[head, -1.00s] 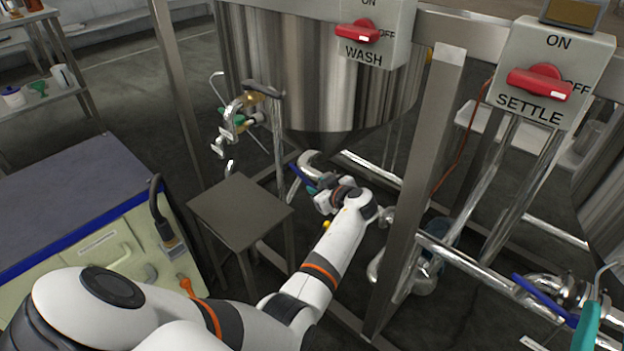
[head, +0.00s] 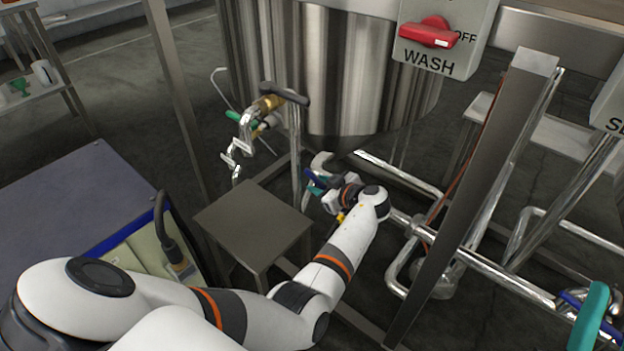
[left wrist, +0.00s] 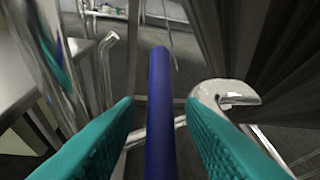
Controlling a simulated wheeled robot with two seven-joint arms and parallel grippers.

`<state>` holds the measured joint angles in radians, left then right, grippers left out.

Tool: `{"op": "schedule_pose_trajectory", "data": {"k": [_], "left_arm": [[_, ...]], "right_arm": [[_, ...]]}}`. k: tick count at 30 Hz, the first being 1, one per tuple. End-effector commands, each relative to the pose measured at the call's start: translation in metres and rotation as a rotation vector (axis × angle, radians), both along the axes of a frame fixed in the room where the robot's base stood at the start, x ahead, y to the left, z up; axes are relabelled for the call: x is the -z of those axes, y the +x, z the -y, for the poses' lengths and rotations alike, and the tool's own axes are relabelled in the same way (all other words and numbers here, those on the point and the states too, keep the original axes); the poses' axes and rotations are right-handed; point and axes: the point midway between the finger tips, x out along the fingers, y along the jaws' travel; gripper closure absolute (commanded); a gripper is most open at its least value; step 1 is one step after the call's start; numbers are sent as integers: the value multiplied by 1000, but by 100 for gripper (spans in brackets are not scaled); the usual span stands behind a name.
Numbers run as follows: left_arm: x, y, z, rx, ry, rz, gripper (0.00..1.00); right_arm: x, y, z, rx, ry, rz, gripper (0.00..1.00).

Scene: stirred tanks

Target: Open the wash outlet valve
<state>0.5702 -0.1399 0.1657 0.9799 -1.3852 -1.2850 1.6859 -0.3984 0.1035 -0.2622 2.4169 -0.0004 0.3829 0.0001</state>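The wash tank (head: 310,70) is a steel vessel with a conical bottom, behind the box marked WASH (head: 430,45). A blue lever handle (head: 313,178) shows below it. My left gripper (head: 318,188) is at this handle. In the left wrist view the blue handle (left wrist: 160,110) runs lengthwise between the two teal fingers, with a gap on each side. The left gripper is open around it. The handle's pivot and valve body are hidden. At the lower right edge, a teal finger of my right gripper (head: 592,315) shows beside another blue handle (head: 590,318); its opening is unclear.
A small steel table (head: 252,220) stands left of my left gripper. A steel post (head: 480,190) and horizontal pipes (head: 510,280) lie to its right. A brass-and-steel tap (head: 262,110) is on the tank's left. A curved pipe end (left wrist: 225,95) is close right of the fingers.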

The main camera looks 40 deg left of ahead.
Motion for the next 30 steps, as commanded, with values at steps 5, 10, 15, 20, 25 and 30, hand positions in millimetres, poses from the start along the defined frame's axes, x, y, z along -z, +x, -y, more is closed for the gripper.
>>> {"op": "schedule_pose_trajectory", "data": {"k": [5,10,15,20,25,30], "left_arm": [[1,0,1,0,0,0,64],[1,0,1,0,0,0,72],[0,0,1,0,0,0,100],[0,0,1,0,0,0,100],[3,0,-1,-3,-44,0,100],[14,0,-6,-4,-199,-12,100]], "right_arm": [[-1,-1,0,0,1,5,64],[-1,-1,0,0,1,5,64],[0,0,0,0,1,3,64],[0,0,0,0,1,2,64],[0,-1,0,-1,2,6,64],[-3,-2,0,-1,4,13,64]]}}
